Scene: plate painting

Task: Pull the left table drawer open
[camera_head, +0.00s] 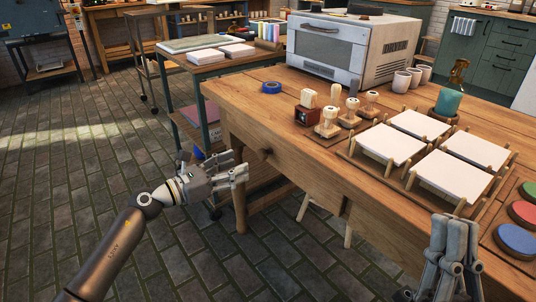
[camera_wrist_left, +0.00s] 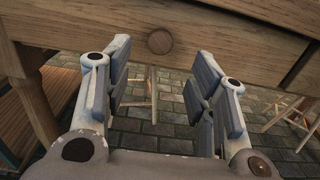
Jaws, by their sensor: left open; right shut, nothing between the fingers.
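The table's left drawer front (camera_head: 300,168) is a plain wooden panel under the tabletop, and it looks flush with the table. Its round wooden knob (camera_head: 266,153) faces my left gripper (camera_head: 238,169). This gripper is open and empty, a short way in front of the knob. In the left wrist view the knob (camera_wrist_left: 160,41) lies between the lines of the two spread fingers (camera_wrist_left: 162,78), just beyond their tips, and appears apart from them. My right gripper (camera_head: 452,220) is shut and empty at the table's front edge, at the lower right.
A metal-legged side table (camera_head: 205,62) stands behind. The tiled floor in front is clear.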

